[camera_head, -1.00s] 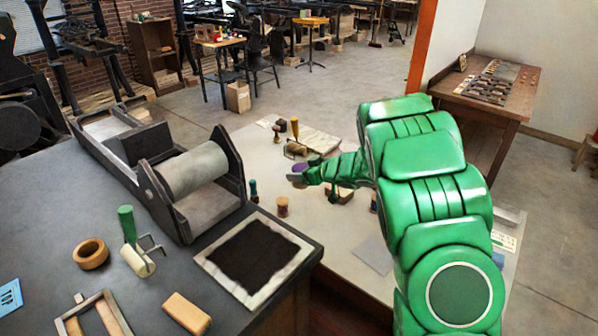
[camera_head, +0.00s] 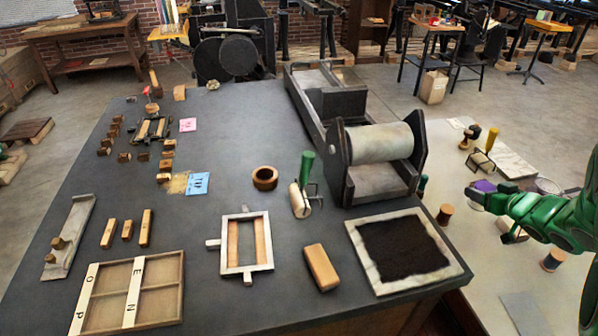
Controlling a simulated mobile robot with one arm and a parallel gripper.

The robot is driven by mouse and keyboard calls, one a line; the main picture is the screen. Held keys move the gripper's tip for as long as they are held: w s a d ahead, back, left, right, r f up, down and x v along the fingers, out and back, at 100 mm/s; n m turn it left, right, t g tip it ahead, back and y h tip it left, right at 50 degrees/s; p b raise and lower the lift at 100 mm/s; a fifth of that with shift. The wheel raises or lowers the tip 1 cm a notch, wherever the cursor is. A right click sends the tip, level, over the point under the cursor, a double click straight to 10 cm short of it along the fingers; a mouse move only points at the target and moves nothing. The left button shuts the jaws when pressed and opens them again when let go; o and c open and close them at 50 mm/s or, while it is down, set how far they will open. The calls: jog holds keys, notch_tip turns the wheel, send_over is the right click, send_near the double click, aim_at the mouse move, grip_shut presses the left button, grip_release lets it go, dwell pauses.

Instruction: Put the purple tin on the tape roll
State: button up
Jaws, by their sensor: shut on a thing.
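The purple tin (camera_head: 485,185) shows at the right, at the end of my green arm, over the pale table. My gripper (camera_head: 479,194) is shut on it; the fingers hide part of the tin. The tape roll (camera_head: 265,178), a tan ring with an open centre, lies flat on the dark table, left of the green-handled roller. My gripper is well to the right of the tape roll, beyond the press.
The proof press (camera_head: 376,146) and the green-handled roller (camera_head: 304,190) stand between my gripper and the tape roll. An inked slab (camera_head: 438,272), a wooden block (camera_head: 321,267) and a small frame (camera_head: 243,268) lie nearer.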

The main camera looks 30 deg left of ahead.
jog(key=shift+w+d+f+m+t+h, duration=0.1)
jog(key=shift+w+f+m+t+h, duration=0.15)
jog(key=shift+w+m+t+h, duration=0.65)
jog(key=shift+d+f+m+t+h, duration=0.7)
jog(key=shift+d+m+h, duration=2.05)
jog(key=shift+m+h, duration=0.6)
jog(key=s+a+r+n+g+y, duration=0.1)
jog(key=s+a+r+n+y, duration=0.15)
jog(key=a+r, duration=1.2)
jog(key=s+a+r+n+y, duration=0.1)
jog(key=a+r+n+y, duration=0.2)
jog(key=a+r, duration=1.15)
jog(key=s+a+f+n+g+y, duration=0.2)
jog(key=s+a+n+y, duration=0.1)
jog(key=s+a, duration=1.3)
jog(key=s+a+f+n+g+y, duration=0.1)
jog(key=s+a+f, duration=0.2)
jog(key=s+f, duration=0.35)
jog(key=s+a+f+n+g+y, duration=0.1)
jog(key=s+a+f, duration=0.35)
jog(key=s, duration=0.35)
jog(key=shift+w+a+f, duration=1.5)
jog(key=shift+a+f, duration=0.2)
jog(key=shift+f, duration=0.05)
jog(key=shift+w+a+f, duration=1.45)
jog(key=shift+a+f, duration=0.2)
jog(key=shift+f, duration=0.15)
jog(key=shift+w+a+f, duration=1.5)
jog(key=shift+a+f, duration=0.2)
jog(key=shift+f, duration=1.45)
